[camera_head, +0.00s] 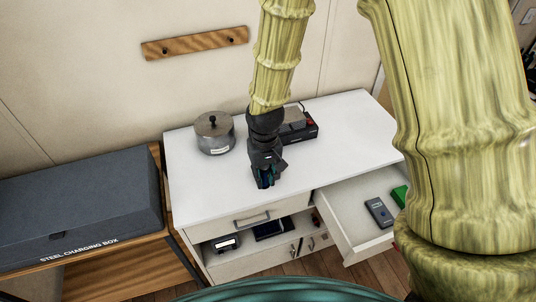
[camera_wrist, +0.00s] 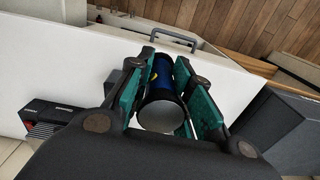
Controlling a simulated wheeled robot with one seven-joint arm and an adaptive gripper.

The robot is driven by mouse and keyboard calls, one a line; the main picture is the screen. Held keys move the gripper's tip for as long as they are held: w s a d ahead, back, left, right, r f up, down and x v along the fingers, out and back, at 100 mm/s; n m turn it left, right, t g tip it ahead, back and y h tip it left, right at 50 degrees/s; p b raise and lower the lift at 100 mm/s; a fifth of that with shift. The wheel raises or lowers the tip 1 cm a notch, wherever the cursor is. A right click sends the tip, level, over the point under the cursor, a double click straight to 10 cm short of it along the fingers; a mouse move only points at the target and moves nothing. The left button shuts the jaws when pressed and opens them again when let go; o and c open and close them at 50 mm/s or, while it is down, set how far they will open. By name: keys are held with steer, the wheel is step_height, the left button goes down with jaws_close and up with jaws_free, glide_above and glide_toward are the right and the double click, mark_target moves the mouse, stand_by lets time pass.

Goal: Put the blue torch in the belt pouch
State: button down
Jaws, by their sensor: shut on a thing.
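The blue torch (camera_wrist: 161,80) shows in the wrist view as a blue cylinder with black ends and a pale round face towards the camera. My gripper (camera_wrist: 165,64) is shut on it, with a green-padded finger on each side. In the head view my gripper (camera_head: 265,181) points down over the front middle of the white cabinet top, and the torch is mostly hidden between the fingers. I cannot tell for sure which thing is the belt pouch; a dark item (camera_head: 272,230) lies in the open cubby below.
A metal pot (camera_head: 214,133) and a black radio-like device (camera_head: 299,125) stand on the cabinet top (camera_head: 340,125). An open drawer (camera_head: 345,215) at right holds a dark handset (camera_head: 378,211) and a green item (camera_head: 400,196). A small device (camera_head: 227,243) sits in the cubby. A steel charging box (camera_head: 75,205) stands left.

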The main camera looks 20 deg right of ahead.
steer(key=w+d+f+p, duration=0.2)
steer(key=w+p, duration=0.1)
steer(key=w, duration=0.2)
steer(key=w+d+f+p, duration=0.2)
steer(key=w+p, duration=0.1)
steer(key=w, duration=0.3)
steer(key=shift+d+f, duration=0.25)
steer(key=shift+f, duration=0.1)
steer(key=shift+f+b, duration=0.3)
steer(key=shift+f, duration=0.3)
steer(key=c, duration=1.3)
jaws_free()
steer(key=shift+o, duration=0.2)
